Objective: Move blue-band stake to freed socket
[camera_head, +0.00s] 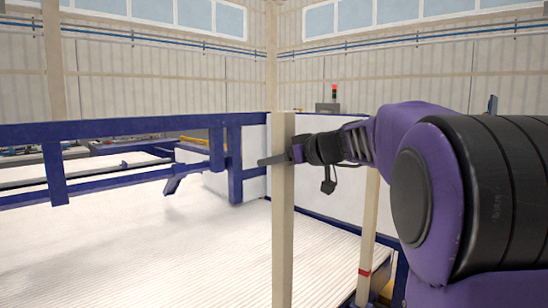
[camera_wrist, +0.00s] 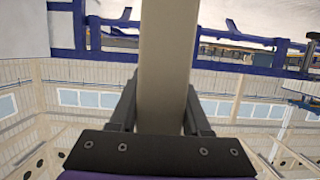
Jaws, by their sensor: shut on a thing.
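A tall beige stake (camera_head: 283,220) stands upright in the middle of the head view, its lower end cut off by the picture edge. My gripper (camera_head: 282,157) is shut on it near its upper part. In the wrist view the stake (camera_wrist: 166,60) runs between the two fingers of my gripper (camera_wrist: 160,105). No blue band shows on the visible part of it. A second beige stake with a red band (camera_head: 367,240) stands to the right, partly behind my arm. No socket can be made out.
A blue metal frame (camera_head: 130,127) with rails and posts spans the left, close to the held stake. A white ribbed bed (camera_head: 150,245) lies below it. A white panel (camera_head: 325,190) stands behind the stakes. A red-topped signal light (camera_head: 334,95) is farther back.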

